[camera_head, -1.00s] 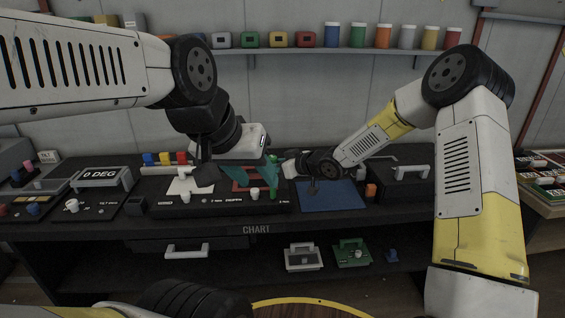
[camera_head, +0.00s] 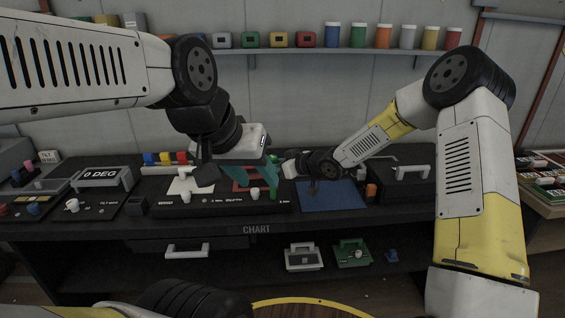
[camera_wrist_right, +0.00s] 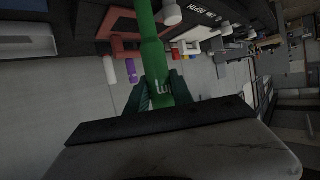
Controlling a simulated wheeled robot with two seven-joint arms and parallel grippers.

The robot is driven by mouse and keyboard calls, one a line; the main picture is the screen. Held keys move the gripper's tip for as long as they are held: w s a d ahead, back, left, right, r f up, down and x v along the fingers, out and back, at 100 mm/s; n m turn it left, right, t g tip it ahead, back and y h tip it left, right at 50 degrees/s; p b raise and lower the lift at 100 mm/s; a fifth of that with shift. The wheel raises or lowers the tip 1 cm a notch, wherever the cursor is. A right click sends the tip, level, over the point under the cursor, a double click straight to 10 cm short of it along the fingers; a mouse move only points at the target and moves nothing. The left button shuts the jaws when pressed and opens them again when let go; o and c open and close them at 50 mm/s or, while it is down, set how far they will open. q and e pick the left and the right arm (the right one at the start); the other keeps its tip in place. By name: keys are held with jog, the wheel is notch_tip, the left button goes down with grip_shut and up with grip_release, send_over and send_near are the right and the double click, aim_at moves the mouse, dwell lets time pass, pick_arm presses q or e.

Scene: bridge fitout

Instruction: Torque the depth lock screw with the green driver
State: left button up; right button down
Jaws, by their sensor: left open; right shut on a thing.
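The green driver (camera_wrist_right: 152,55) is clasped between the teal fingers of my right gripper (camera_wrist_right: 158,92) in the right wrist view. Its far end runs out of the top of that view, so its contact with a screw is hidden. A green shaft (camera_head: 273,191) shows at the right part of the dark depth panel (camera_head: 222,209) in the head view. A white knob (camera_head: 255,193) stands just left of it. I cannot make out the depth lock screw. My left gripper (camera_head: 248,180) has its teal fingers apart, above the back of the panel, and looks empty.
A blue mat (camera_head: 335,197) lies right of the panel, with a black case (camera_head: 405,190) beyond it. A tilt unit (camera_head: 100,178) reading 0 DEG stands at the left. A red frame (camera_wrist_right: 125,30) is close to the driver. Jars (camera_head: 407,38) line the shelf.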

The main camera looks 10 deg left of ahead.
aim_at(273, 156)
jog(key=shift+r, duration=3)
jog(key=shift+d, duration=0.1)
